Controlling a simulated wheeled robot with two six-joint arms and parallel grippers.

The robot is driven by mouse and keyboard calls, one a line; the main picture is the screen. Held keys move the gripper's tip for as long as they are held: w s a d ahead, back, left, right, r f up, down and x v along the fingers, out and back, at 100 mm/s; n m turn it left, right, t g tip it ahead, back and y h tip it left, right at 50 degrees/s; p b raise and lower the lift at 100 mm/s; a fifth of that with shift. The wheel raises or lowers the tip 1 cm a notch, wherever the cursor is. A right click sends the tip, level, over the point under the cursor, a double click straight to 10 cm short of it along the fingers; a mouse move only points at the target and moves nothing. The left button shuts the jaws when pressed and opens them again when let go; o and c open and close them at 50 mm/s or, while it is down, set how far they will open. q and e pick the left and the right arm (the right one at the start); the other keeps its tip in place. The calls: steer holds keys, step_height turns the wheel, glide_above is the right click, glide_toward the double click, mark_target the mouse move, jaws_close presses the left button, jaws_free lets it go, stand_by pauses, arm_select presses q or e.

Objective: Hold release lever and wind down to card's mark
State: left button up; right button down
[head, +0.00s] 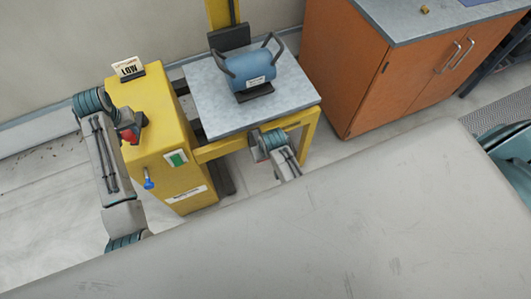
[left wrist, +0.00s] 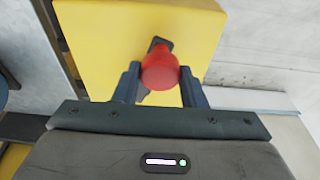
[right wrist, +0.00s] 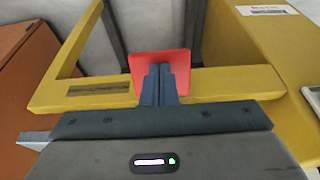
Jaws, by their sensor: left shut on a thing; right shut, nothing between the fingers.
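My left gripper (head: 127,124) is shut on a red knob (left wrist: 160,70) on a dark lever, on top of the yellow housing (head: 158,125). My right gripper (right wrist: 158,82) is shut and empty, its fingertips in front of a red plate (right wrist: 178,62) beside the yellow frame; I cannot tell whether they touch it. In the head view my right gripper (head: 265,143) is at the platform's front edge, fingertips hidden. A white card (head: 129,68) stands on the housing; its large word looks like LOW, upside down. A blue cylindrical unit (head: 249,72) rests on the grey platform (head: 215,100).
A yellow mast (head: 220,14) rises behind the platform. The housing's front has a green indicator (head: 176,158) and a blue hanging part (head: 148,181). An orange cabinet (head: 350,75) stands close on the right. The floor left of the housing is clear.

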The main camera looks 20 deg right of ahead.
arm_select(q)
steer(key=shift+w+a+r, duration=0.1)
steer(key=shift+w+a, duration=0.05)
steer(key=shift+w+a, duration=0.35)
steer(key=shift+a, duration=0.4)
